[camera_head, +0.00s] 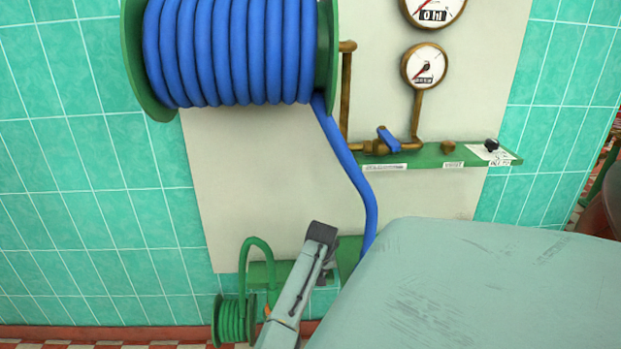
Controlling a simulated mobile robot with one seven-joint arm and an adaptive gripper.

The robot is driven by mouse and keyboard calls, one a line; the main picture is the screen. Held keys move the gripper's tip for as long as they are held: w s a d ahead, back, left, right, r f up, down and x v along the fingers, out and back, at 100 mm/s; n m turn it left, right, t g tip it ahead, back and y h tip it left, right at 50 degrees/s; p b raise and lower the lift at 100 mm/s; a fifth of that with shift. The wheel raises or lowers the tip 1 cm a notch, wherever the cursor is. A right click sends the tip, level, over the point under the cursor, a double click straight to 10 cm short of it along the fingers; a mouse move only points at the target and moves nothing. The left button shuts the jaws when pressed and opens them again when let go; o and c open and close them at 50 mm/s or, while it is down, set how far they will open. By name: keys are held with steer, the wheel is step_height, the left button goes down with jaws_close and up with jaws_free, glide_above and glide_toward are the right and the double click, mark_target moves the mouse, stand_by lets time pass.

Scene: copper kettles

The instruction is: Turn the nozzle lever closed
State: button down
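A blue hose (350,170) runs down from its reel and passes behind a large pale green shape at the lower right. Its lower end is hidden, and no nozzle can be made out there. A small blue lever (387,139) sits on a brass valve on the pipe above the green shelf; I cannot tell whether it is the nozzle lever. My gripper (321,236) appears at lower centre as a grey, dark-tipped part, just left of the hose and well below the blue lever. Its fingers are not clearly seen, nor whether it touches anything.
The blue hose reel (232,52) hangs at the top left. Two round gauges, the lower one (424,66) complete in view, are on the pale panel. A green shelf (425,158) juts out with a black knob at its right. A small green hose reel (231,320) stands low.

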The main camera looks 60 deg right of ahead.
steer(key=shift+d+r, duration=0.1)
steer(key=c, duration=1.4)
jaws_free()
steer(key=shift+o, duration=0.2)
steer(key=v, duration=1.2)
